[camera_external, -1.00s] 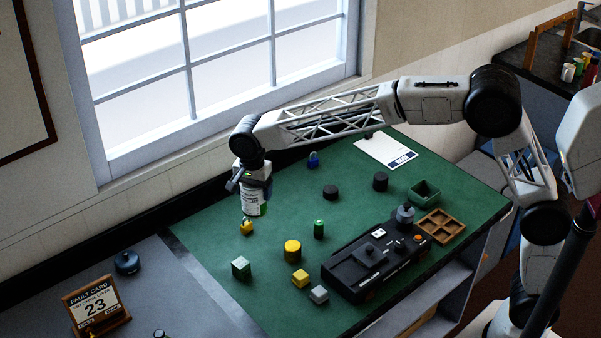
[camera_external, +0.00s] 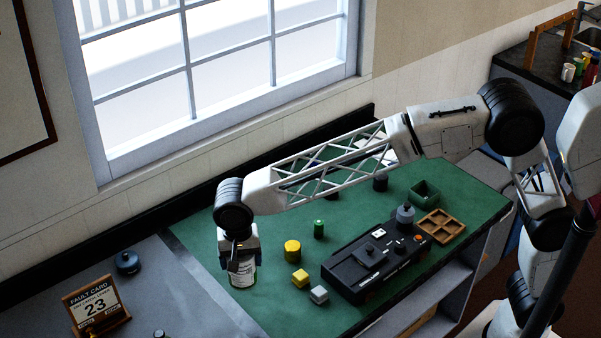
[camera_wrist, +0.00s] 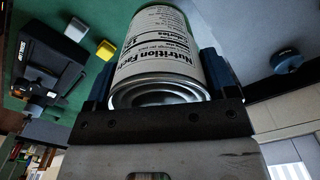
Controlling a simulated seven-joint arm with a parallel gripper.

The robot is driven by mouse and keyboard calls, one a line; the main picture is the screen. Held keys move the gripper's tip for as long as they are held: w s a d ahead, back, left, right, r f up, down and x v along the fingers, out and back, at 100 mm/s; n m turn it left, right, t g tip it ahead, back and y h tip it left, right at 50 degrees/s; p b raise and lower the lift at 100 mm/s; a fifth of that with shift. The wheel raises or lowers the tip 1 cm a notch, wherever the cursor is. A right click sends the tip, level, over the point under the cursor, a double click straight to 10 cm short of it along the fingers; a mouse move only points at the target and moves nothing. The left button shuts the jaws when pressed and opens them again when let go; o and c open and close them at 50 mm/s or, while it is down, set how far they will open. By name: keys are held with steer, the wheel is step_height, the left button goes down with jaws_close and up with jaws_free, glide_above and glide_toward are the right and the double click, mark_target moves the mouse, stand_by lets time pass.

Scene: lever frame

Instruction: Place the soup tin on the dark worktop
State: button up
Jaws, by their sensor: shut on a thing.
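My gripper (camera_external: 238,258) is shut on the soup tin (camera_external: 243,278), a white-labelled can with a green band, over the near left part of the green bench top (camera_external: 210,250). I cannot tell whether the tin touches the bench. In the wrist view the tin (camera_wrist: 155,50) lies between the two fingers of my gripper (camera_wrist: 160,75), its metal end facing the camera. A dark worktop (camera_external: 513,60) stands at the far upper right, away from my gripper. A grey surface (camera_external: 175,300) adjoins the green one at left.
A yellow cylinder (camera_external: 292,250), green cylinder (camera_external: 319,228), yellow cube (camera_external: 300,278) and grey cube (camera_external: 319,294) stand right of the tin. Beyond is a black control box (camera_external: 365,265). A fault card (camera_external: 95,303) and dark round object (camera_external: 128,262) stand on the grey surface.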

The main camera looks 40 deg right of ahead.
mark_target(242, 274)
steer(key=s+a, duration=0.1)
steer(key=s+a+f, duration=0.1)
steer(key=s, duration=0.1)
steer(key=shift+s+f+n, duration=0.1)
steer(key=shift+s+n, duration=0.05)
steer(key=shift+n, duration=0.25)
step_height(242, 274, down, 8)
steer(key=shift+f, duration=0.25)
steer(key=w+a+f, duration=0.1)
steer(key=w+a, duration=0.9)
steer(key=a, duration=0.2)
steer(key=shift+a+f, duration=0.2)
steer(key=shift+a, duration=0.1)
stand_by(0.4)
steer(key=shift+f, duration=1.75)
steer(key=shift+f, duration=0.15)
steer(key=o, duration=1.1)
